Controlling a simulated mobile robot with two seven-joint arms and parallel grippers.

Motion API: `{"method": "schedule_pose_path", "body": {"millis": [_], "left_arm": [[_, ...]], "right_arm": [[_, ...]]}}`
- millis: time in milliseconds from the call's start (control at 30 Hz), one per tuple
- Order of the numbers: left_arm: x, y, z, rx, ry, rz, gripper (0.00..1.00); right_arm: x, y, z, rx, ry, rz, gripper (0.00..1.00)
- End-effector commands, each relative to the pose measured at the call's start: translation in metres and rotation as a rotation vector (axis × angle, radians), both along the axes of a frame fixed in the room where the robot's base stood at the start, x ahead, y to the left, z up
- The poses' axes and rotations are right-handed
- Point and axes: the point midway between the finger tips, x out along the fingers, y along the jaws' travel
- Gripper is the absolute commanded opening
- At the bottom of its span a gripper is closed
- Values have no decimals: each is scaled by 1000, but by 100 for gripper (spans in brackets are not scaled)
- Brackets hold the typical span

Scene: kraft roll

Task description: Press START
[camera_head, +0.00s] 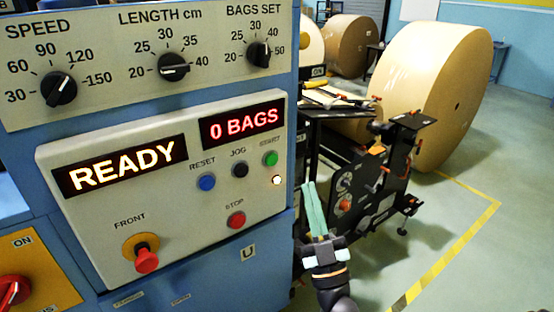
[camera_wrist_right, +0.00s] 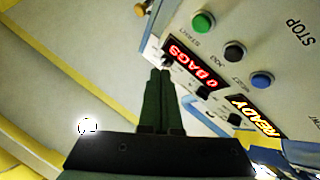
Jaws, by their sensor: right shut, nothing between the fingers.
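The green START button (camera_head: 270,158) sits at the upper right of the grey control panel (camera_head: 110,222). It also shows in the right wrist view (camera_wrist_right: 203,22), upside down, above and right of my fingertips. My right gripper (camera_head: 311,185) is shut and empty, its greenish fingers pointing up just right of the panel's edge. In the right wrist view its fingertips (camera_wrist_right: 160,72) are apart from the START button. The panel displays read READY (camera_head: 128,166) and 0 BAGS (camera_head: 242,123). My left gripper is not in view.
Beside START are the black JOG button (camera_head: 240,170) and blue RESET button (camera_head: 207,181); the red STOP button (camera_head: 236,220) is below. A red mushroom button (camera_head: 145,258) protrudes at FRONT. A lit white lamp (camera_head: 276,180) is under START. A large kraft roll (camera_head: 425,90) stands behind.

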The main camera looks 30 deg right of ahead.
Motion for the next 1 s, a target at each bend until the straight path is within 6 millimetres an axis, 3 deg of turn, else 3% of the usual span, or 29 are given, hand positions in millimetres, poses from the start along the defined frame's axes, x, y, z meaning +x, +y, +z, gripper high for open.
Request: {"method": "schedule_pose_path", "body": {"millis": [467, 1000], "left_arm": [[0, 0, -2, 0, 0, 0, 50], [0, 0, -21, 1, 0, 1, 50]], "right_arm": [[2, -1, 2, 0, -10, -8, 0], [69, 4, 2, 0, -11, -9, 0]]}}
